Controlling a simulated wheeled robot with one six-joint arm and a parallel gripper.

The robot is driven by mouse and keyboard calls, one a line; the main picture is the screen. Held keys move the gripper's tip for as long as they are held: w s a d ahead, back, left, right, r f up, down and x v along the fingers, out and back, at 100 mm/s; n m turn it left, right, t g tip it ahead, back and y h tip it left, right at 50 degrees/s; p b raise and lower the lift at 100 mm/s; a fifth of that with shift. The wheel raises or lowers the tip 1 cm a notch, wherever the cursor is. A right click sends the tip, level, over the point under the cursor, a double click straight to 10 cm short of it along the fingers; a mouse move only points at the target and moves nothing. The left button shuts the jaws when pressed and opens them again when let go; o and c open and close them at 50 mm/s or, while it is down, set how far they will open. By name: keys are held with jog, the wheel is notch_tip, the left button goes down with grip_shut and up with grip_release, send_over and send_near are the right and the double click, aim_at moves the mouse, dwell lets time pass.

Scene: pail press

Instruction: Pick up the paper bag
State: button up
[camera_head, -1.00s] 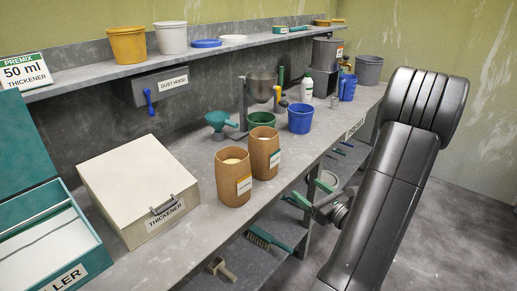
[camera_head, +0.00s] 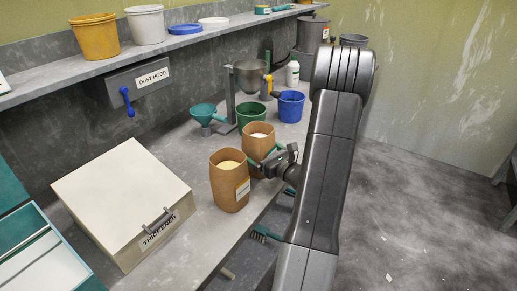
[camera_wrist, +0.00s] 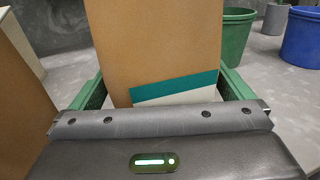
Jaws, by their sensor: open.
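Two brown paper bags stand upright on the bench, both open at the top with pale contents. The nearer one (camera_head: 228,190) has a label on its side. The farther one (camera_head: 257,130) is beside my gripper (camera_head: 268,162), which is at the bench's front edge. In the wrist view, a brown bag (camera_wrist: 150,45) with a teal and white label stands between my green jaws (camera_wrist: 165,92). The jaws are open, one on each side of it. I cannot tell whether they touch it. The other bag (camera_wrist: 20,110) shows at the left edge of the wrist view.
A cream thickener box (camera_head: 125,190) stands left of the bags. Behind them are a teal funnel (camera_head: 205,112), a green pail (camera_head: 250,115), a blue pail (camera_head: 291,105) and a metal hopper (camera_head: 250,75). A shelf (camera_head: 120,62) runs above. Open floor lies right.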

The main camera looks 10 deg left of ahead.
jog(key=shift+x, duration=0.75)
jog(key=c, duration=1.5)
jog(key=shift+r, duration=0.15)
